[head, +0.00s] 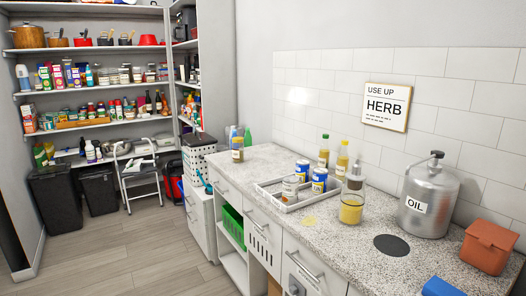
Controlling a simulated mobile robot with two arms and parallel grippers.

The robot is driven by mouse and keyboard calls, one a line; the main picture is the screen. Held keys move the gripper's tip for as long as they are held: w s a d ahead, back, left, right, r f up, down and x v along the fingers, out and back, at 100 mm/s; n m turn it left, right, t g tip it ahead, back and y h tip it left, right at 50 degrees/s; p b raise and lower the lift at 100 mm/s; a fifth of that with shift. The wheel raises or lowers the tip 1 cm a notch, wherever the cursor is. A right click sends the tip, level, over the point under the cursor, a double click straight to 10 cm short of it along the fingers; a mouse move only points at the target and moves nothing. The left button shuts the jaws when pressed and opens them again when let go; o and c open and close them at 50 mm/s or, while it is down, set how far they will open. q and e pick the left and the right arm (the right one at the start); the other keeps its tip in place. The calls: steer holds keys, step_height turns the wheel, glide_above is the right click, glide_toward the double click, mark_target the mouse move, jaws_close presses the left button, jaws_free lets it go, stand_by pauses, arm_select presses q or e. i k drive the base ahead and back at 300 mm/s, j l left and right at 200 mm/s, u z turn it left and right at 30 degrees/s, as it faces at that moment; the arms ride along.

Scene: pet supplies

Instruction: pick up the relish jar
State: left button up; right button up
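No label reading relish is legible, so I cannot tell for sure which thing is the relish jar. A wide jar with yellow contents (351,208) stands upright on the speckled counter, right of the tray. A smaller jar with a dark top and pale label (238,149) stands at the counter's far left end. Several cans, among them a blue and white can (319,180) and a pale can (290,188), stand in the white tray (267,193). Neither of my grippers is in view.
Bottles (341,160) stand behind the tray near the tiled wall. A large metal oil canister (428,205), an orange-brown container (488,246) and a blue item (442,287) are on the right. A step stool (139,180) and bins (99,188) stand by the shelves; the wooden floor is open.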

mark_target(238, 146)
steer(key=i+j+z, duration=0.6)
steer(key=z, duration=0.2)
steer(key=j, duration=0.05)
